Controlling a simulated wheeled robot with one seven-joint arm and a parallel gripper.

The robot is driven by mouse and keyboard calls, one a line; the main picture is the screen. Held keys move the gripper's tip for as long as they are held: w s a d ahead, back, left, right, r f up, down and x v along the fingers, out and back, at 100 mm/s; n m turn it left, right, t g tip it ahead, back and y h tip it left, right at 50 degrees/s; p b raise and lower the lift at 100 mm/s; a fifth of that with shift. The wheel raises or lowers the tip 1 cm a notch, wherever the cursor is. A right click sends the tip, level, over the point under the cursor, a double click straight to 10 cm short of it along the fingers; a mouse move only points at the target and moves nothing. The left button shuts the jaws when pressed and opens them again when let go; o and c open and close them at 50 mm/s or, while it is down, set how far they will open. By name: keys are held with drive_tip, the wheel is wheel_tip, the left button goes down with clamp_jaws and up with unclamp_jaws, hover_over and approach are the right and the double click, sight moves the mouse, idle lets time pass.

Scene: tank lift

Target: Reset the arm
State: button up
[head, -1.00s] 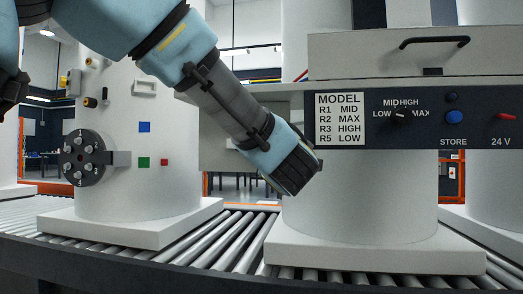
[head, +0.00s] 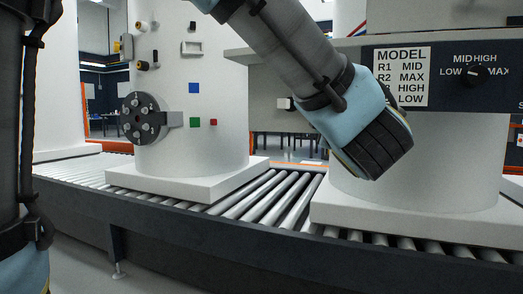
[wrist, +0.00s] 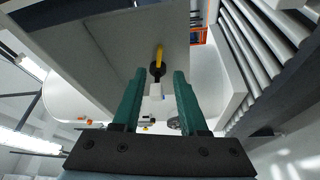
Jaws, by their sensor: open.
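My gripper (wrist: 159,72) shows in the wrist view with its two green fingers apart. A black round part with a yellow bar (wrist: 160,60) and a white piece appears beyond and between the fingertips, on or near a grey box surface (wrist: 115,45). I cannot tell whether the fingers touch it; nothing is visibly gripped. In the head view, my blue and grey arm crosses the upper middle, in front of the control box (head: 260,70), and covers part of its model sheet (head: 401,60). The green fingers do not show there.
A white tank (head: 175,120) with a round bolted flange (head: 143,118) stands on the roller conveyor (head: 262,203). Another white tank (head: 465,165) stands at the right, below the control box. A dark selector knob (head: 474,74) is on the box.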

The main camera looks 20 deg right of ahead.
drive_tip(key=w+a+f+m+g+p, duration=0.3)
drive_tip(key=w+a+f+m+g, duration=0.4)
drive_tip(key=w+a+f+m, duration=0.5)
drive_tip(key=s+a+f+g+y+p, duration=0.1)
drive_tip(key=s+a+f+g+y, duration=0.15)
drive_tip(key=a+f, duration=0.4)
drive_tip(key=s+a+f+g+y+p, duration=0.1)
drive_tip(key=s+a+f+g+y, duration=0.2)
drive_tip(key=a, duration=0.7)
drive_tip(key=s+a+f+g+y+p, duration=0.1)
drive_tip(key=a+f+g, duration=0.2)
drive_tip(key=a+f, duration=0.4)
drive_tip(key=w+a+p+v, duration=0.1)
drive_tip(key=w+p+v, duration=0.2)
drive_tip(key=p+v, duration=1.5)
drive_tip(key=w+r+p+v, duration=0.1)
drive_tip(key=w+p+v, duration=0.3)
drive_tip(key=p+v, duration=1.5)
drive_tip(key=shift+a+r+g, duration=0.4)
drive_tip(key=shift+r+g, duration=0.05)
drive_tip(key=shift+r, duration=0.25)
